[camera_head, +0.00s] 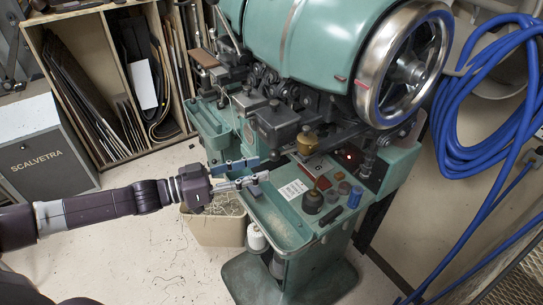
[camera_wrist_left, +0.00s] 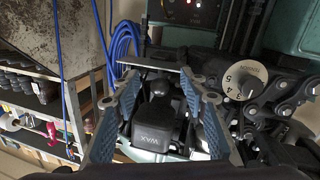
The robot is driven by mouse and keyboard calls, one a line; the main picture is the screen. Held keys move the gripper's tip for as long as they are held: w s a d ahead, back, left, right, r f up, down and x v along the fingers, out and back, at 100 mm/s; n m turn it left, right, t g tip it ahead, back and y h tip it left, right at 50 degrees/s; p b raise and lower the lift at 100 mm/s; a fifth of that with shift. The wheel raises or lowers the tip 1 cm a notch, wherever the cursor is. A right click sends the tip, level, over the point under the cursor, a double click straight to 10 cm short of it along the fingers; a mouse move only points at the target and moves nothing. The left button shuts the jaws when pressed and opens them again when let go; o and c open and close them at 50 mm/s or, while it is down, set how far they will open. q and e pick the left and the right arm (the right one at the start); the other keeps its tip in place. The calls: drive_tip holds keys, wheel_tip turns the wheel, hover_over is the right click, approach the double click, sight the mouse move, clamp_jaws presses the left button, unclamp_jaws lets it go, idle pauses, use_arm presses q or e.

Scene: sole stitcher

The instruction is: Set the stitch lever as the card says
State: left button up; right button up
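A small white card (camera_head: 292,189) with print too small to read lies on the green machine's front tray. My left gripper (camera_head: 262,171) is open at the tray's left end, left of the card. In the left wrist view its two fingers (camera_wrist_left: 163,108) stand apart on either side of a black box marked WAX (camera_wrist_left: 147,139), lying beyond them. A dark round knob (camera_wrist_left: 161,87) shows above that box; I cannot tell if it is the stitch lever. A pale numbered dial (camera_wrist_left: 257,74), with 4 and 5 legible, is right of the fingers. My right gripper is not in view.
The green stitching machine (camera_head: 305,40) has a large handwheel (camera_head: 440,45) at upper right. Small jars and blocks (camera_head: 312,202) crowd the tray's right part. A bin (camera_head: 215,228) stands below my left wrist. Blue hose (camera_head: 455,130) hangs at right.

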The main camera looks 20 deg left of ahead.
sight(274, 154)
use_arm(q)
drive_tip(key=shift+g+h, duration=0.3)
drive_tip(key=shift+h, duration=0.2)
drive_tip(key=w+d+r+p, duration=0.2)
drive_tip(key=w+d, duration=0.1)
drive_tip(key=shift+w+d+r, duration=0.2)
drive_tip(key=shift+w+r, duration=0.05)
drive_tip(key=shift+r, duration=0.15)
drive_tip(key=shift+w+d+f+p, duration=0.15)
drive_tip(key=shift+w+d+p, duration=0.15)
drive_tip(key=shift+d+p, duration=0.1)
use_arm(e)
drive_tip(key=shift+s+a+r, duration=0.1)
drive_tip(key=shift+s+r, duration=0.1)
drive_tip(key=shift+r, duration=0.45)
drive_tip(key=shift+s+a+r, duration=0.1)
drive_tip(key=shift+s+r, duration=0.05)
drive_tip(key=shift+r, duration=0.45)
use_arm(q)
clamp_jaws()
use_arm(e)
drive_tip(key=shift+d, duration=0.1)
